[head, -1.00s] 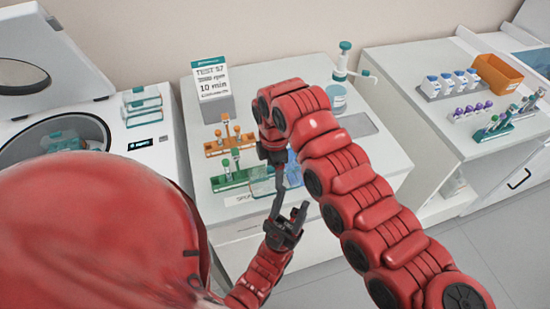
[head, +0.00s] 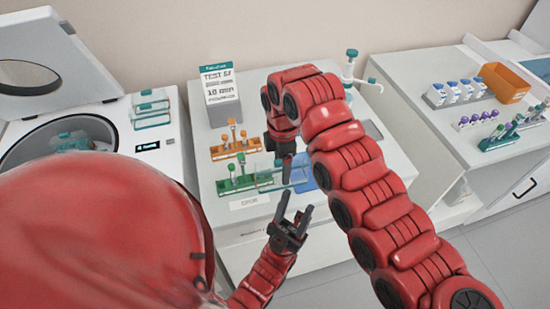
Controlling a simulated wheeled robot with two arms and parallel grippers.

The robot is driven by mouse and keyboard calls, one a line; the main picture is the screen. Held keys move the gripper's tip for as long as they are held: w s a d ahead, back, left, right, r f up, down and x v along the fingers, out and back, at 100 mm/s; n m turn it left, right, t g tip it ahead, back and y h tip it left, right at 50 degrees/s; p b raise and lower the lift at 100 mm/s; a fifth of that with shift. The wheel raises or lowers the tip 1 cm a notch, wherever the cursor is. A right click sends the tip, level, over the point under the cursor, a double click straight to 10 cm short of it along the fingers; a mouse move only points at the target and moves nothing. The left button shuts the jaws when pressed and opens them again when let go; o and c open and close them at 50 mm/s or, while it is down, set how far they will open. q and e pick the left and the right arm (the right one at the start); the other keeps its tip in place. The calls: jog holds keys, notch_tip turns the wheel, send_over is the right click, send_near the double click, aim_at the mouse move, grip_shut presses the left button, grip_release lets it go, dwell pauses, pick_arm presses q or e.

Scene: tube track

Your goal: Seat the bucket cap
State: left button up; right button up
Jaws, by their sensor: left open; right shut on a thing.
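My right gripper (head: 287,168) points down over the front of the middle bench, just right of the green tube rack (head: 236,184). It is shut on a clear piece with a teal tint (head: 297,173), which looks like a bucket cap; the arm and fingers hide part of it. My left gripper (head: 295,204) is open and empty, below and in front of the right one. Clear caps with teal edges (head: 151,122) stand on the centrifuge deck at the left. A teal bucket (head: 72,141) shows in the open centrifuge bowl (head: 30,152), partly hidden by my red body.
An orange tube rack (head: 236,150) and a test sign (head: 218,87) stand on the middle bench (head: 215,222). A dispenser bottle (head: 351,65) stands behind my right arm. The right bench holds an orange bin (head: 503,82), bottles and tubes.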

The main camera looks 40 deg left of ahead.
jog(key=w+d+r+m+b, duration=0.2)
jog(key=w+d+m, duration=1.6)
jog(key=d, duration=0.8)
jog(key=shift+w, duration=1.7)
jog(key=shift+d, duration=0.35)
